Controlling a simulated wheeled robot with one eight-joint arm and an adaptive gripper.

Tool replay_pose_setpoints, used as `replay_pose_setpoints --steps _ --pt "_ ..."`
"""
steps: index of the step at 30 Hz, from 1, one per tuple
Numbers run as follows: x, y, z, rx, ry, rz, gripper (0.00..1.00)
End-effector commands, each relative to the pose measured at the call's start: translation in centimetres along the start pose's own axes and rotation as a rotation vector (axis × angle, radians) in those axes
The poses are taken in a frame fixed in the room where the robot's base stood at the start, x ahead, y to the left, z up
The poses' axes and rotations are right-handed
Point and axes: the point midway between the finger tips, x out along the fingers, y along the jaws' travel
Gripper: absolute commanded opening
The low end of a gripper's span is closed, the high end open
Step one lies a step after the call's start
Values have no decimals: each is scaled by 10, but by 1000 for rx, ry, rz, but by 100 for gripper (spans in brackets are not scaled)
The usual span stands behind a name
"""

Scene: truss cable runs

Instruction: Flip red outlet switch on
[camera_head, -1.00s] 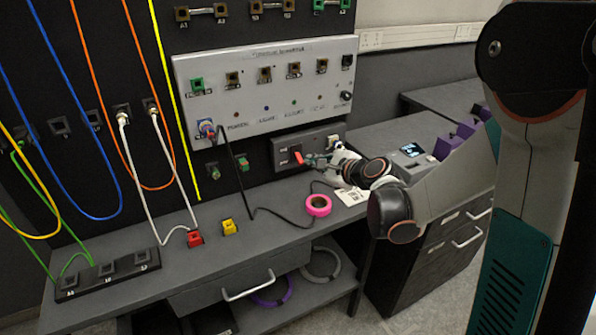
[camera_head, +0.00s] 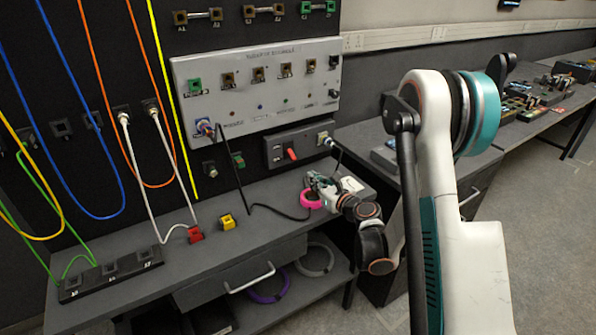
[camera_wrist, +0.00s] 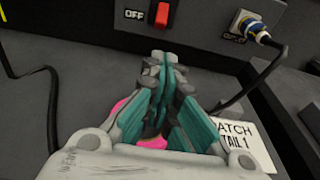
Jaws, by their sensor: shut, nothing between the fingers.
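The red outlet switch (camera_head: 291,154) sits on the front of the dark outlet box (camera_head: 272,150) on the bench against the panel. In the wrist view the red switch (camera_wrist: 162,14) is at the top edge, cut off, with a white OFF label (camera_wrist: 134,14) to its left. Whether the lever is up or down is hard to tell. My gripper (camera_head: 311,178) is shut and empty, low over the bench in front of the box, apart from the switch. In the wrist view my gripper (camera_wrist: 165,62) has its teal fingers together, pointing toward the box below the switch.
A pink tape roll (camera_head: 309,200) lies beneath my gripper. A cable plug (camera_wrist: 250,25) sits in the box's right socket. A PATCH TAIL 1 card (camera_wrist: 243,145) lies at the right. A black cable (camera_head: 262,208) crosses the bench. Red (camera_head: 195,234) and yellow (camera_head: 227,222) blocks stand left.

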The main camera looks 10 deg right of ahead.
Motion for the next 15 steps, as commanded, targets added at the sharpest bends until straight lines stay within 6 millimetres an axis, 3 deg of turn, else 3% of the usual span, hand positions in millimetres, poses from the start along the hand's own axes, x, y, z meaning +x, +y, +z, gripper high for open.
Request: replay_pose_setpoints --steps 8,15 --pt "3 0 1 -2 1 1 0" --pt "26 1 4 -2 0 3 0"
